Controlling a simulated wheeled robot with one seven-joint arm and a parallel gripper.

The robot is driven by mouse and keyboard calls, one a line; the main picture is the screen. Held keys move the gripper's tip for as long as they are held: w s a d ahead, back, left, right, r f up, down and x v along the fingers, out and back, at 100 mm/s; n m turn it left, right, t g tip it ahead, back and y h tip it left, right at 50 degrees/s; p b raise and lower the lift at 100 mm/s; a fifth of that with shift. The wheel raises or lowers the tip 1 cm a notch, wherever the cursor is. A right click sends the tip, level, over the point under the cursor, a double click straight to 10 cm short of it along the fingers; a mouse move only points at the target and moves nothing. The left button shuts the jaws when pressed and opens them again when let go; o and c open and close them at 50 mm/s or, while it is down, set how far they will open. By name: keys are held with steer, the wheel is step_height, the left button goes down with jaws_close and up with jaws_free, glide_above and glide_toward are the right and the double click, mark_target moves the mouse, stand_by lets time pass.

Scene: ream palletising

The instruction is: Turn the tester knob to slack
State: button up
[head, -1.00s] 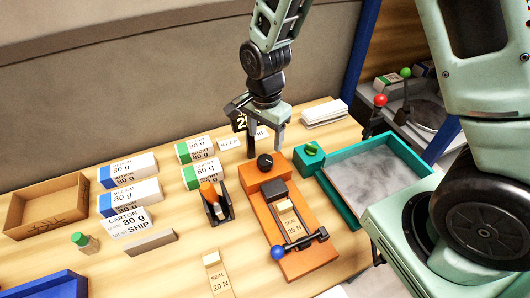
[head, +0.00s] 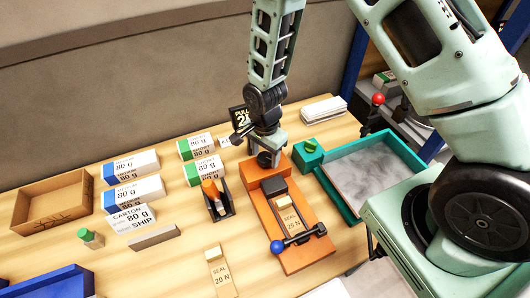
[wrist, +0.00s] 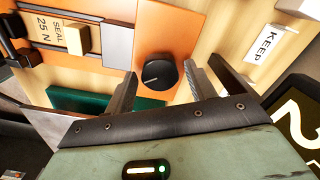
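The tester is an orange block (head: 312,255) on the table with a black knob (head: 265,159) at its far end. A seal strip marked "SEAL 25 N" (head: 291,221) lies on it, near a lever with a blue ball (head: 277,246). My gripper (head: 265,150) points down over the knob. In the wrist view the round black knob (wrist: 160,75), with a light pointer line, lies between the two fingers of my open gripper (wrist: 160,88). Gaps show on both sides of the knob there. No slack marking is readable.
A teal tray (head: 332,201) and a green block with a small knob (head: 308,153) stand right of the tester. A black holder with an orange-handled item (head: 215,200) stands left. A "KEEP" card (wrist: 271,43) and a dark sign (wrist: 298,110) are close to my gripper.

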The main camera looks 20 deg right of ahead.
steer(key=c, duration=0.6)
